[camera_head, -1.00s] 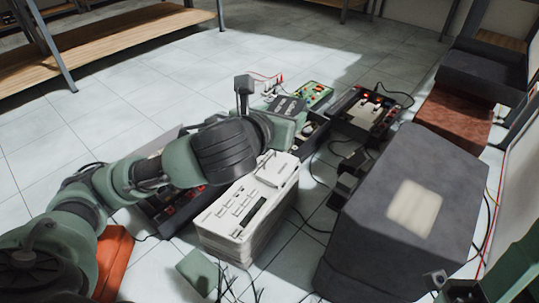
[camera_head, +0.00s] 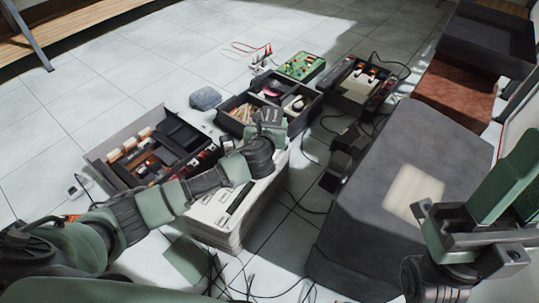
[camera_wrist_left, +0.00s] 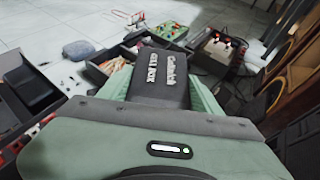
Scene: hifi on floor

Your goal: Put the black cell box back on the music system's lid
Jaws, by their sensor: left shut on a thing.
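My left gripper (camera_head: 268,124) is shut on the black cell box (camera_wrist_left: 160,74). In the left wrist view its top shows white lettering, and the green fingers flank it. In the head view the box (camera_head: 270,117) is small and partly hidden by the gripper, over the far end of a white boxy unit. I take this white unit with slots on its top (camera_head: 212,210) as the music system; my left arm covers part of it. Whether the box touches the lid cannot be told. My right gripper (camera_head: 470,232) is at the right edge, over the large grey case, its jaw state unclear.
An open parts case (camera_head: 125,137) lies left, with a compartment tray (camera_head: 240,106) behind the white unit. A green circuit board (camera_head: 301,66) and a black device (camera_head: 360,84) stand farther back. A large grey case (camera_head: 385,200) fills the right. Loose cables lie in front. Floor at the upper left is clear.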

